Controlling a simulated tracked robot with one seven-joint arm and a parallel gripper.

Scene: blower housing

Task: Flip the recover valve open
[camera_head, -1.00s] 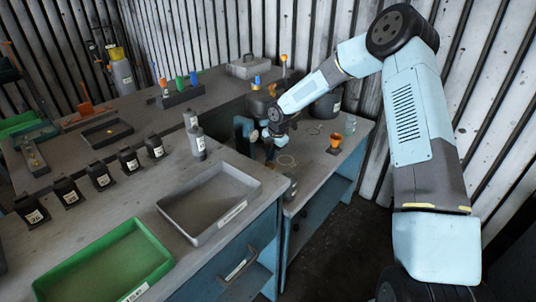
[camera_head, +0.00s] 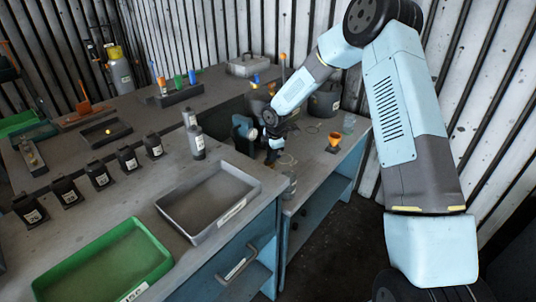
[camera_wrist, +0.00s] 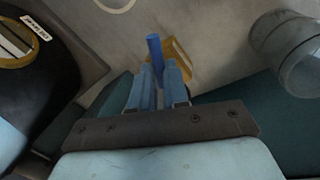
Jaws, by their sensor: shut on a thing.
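In the wrist view my gripper (camera_wrist: 159,72) is shut on a blue lever (camera_wrist: 153,46), its two blue fingers close on either side. The lever sticks up past the fingertips. A yellow-brass body (camera_wrist: 178,62) shows right behind it; I take the two to be the recover valve. In the head view my gripper (camera_head: 271,155) reaches down beside the dark blower equipment on the lower bench, and the held lever is hidden there. How far the lever is turned cannot be told.
A clear cylinder (camera_wrist: 287,50) stands right of the fingers in the wrist view, and a dark labelled vessel (camera_wrist: 35,85) lies left. In the head view an orange funnel (camera_head: 334,141), a glass jar (camera_head: 290,184) and a grey tray (camera_head: 208,201) are near.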

